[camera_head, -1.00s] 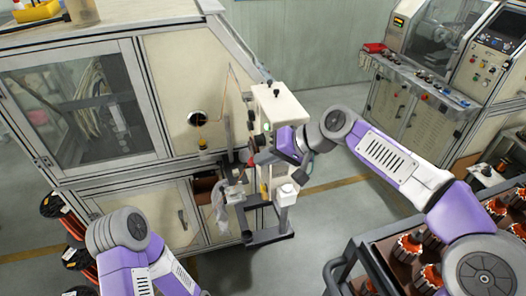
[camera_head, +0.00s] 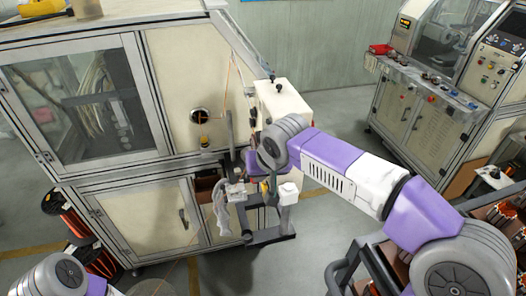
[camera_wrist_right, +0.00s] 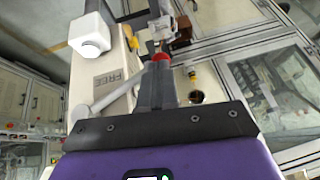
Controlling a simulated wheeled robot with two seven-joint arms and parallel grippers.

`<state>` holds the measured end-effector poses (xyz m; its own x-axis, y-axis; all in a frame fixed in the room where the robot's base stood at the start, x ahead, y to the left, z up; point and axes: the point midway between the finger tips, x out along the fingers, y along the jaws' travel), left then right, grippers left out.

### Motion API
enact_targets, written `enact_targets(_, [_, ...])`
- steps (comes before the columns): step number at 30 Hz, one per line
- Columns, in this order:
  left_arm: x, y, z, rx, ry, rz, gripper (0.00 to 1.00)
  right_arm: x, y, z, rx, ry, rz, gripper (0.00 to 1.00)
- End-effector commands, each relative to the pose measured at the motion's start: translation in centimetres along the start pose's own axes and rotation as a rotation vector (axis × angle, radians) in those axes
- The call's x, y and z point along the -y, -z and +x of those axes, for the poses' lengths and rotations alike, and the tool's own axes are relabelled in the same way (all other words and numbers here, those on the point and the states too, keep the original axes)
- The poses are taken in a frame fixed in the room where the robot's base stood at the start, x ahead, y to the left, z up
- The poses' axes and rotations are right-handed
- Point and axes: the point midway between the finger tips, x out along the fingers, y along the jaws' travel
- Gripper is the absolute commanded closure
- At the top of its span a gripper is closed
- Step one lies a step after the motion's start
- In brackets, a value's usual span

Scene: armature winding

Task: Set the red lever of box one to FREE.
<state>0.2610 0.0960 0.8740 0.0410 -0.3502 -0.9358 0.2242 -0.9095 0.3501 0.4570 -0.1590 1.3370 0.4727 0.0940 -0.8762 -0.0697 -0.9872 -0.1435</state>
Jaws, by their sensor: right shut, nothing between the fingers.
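The cream box (camera_head: 283,100) stands beside the large machine, partly hidden by my right arm in the head view. In the right wrist view its side (camera_wrist_right: 125,50) carries a FREE label (camera_wrist_right: 118,76). A red part (camera_wrist_right: 161,57), seemingly the lever's end, shows just beyond my right fingertips. I cannot tell whether they touch it, and the lever's setting is unclear. My right gripper (camera_wrist_right: 158,68) is shut and empty, its dark fingers side by side; my own arm hides it in the head view. My left gripper is out of view; only left arm links show at bottom left.
A pale bar (camera_wrist_right: 105,98) runs close to the left of my right fingers. A white block (camera_wrist_right: 90,35) stands near the box. The large machine (camera_head: 165,70) is to the left. A dark cart with red-and-black parts (camera_head: 490,215) is at lower right.

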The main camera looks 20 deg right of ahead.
Motion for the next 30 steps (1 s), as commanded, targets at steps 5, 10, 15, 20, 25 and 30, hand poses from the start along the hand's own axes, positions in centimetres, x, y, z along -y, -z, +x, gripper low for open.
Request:
enact_targets(5, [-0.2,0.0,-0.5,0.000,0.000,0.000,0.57,0.3,0.3,-0.4,0.001,0.004,-0.005,1.00])
enact_targets(10, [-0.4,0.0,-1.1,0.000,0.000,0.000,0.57,0.5,0.7,-1.2,0.001,0.004,-0.005,1.00])
enact_targets(15, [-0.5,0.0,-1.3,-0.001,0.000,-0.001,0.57,0.5,0.8,-1.4,0.002,0.004,-0.005,1.00])
enact_targets(20, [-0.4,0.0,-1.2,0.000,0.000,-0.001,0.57,0.5,0.8,-1.3,0.002,0.004,-0.005,1.00])
enact_targets(25, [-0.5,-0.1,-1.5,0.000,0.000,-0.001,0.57,0.6,0.9,-1.8,0.001,0.004,-0.005,1.00])
enact_targets(30, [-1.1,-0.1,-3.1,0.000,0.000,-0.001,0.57,0.9,1.3,-4.2,0.000,0.005,-0.008,1.00])
